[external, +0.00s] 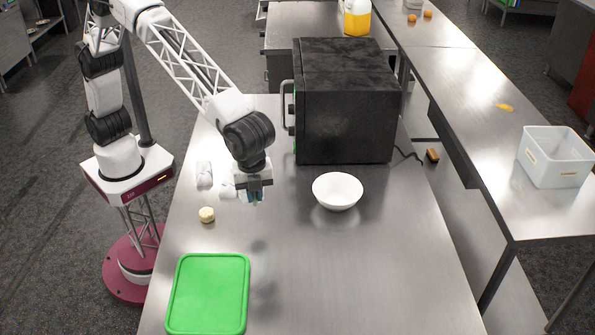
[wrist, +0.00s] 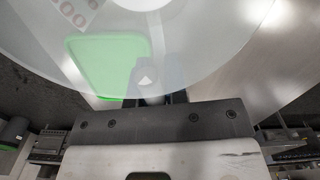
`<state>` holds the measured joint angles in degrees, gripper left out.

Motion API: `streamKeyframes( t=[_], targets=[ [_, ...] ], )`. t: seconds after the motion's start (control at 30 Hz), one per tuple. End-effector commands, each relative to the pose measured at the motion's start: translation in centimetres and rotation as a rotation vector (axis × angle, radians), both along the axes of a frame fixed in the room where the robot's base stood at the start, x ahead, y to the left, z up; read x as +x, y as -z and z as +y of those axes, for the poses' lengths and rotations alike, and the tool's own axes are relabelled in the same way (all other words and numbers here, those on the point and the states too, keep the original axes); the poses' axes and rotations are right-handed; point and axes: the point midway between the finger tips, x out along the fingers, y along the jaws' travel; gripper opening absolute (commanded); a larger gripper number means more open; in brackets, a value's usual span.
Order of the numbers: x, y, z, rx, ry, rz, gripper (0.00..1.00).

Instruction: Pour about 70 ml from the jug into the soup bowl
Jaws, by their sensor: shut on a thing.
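The white soup bowl (external: 337,203) stands upright on the steel table, right of my gripper (external: 253,195) and in front of the dark oven. Its inside looks plain white. In the external view my gripper points down over the table, mostly hiding what it holds. In the wrist view a large, clear, round-edged vessel, which I take for the jug (wrist: 215,55), fills the top of the picture. My gripper (wrist: 155,98) is shut on it. The liquid level in it cannot be made out.
A black oven (external: 345,110) stands behind the bowl. A green board (external: 208,293) lies at the front left, with a small yellowish piece (external: 207,215) beyond it. A clear wrapped-looking item (external: 204,174) stands left of my gripper. The table's front right is clear.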

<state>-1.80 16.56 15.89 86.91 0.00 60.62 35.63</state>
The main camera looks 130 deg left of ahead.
Motion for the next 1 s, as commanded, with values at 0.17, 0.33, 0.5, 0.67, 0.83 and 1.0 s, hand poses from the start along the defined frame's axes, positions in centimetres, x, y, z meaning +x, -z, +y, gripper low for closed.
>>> streamKeyframes(
  t=[0.17,0.33,0.5,0.67,0.83,1.0],
  targets=[
    [0.0,-2.0,0.0,0.000,0.000,-0.002,0.00],
    [0.0,-4.0,0.0,0.000,0.000,-0.002,0.00],
    [1.0,-4.5,0.9,0.000,-0.001,0.000,0.00],
    [2.4,-4.7,2.2,0.000,-0.001,0.000,0.00],
    [4.3,-5.0,4.3,-0.001,-0.002,-0.001,0.00],
    [6.3,-5.1,6.5,-0.001,-0.002,0.001,0.00]
  ],
)
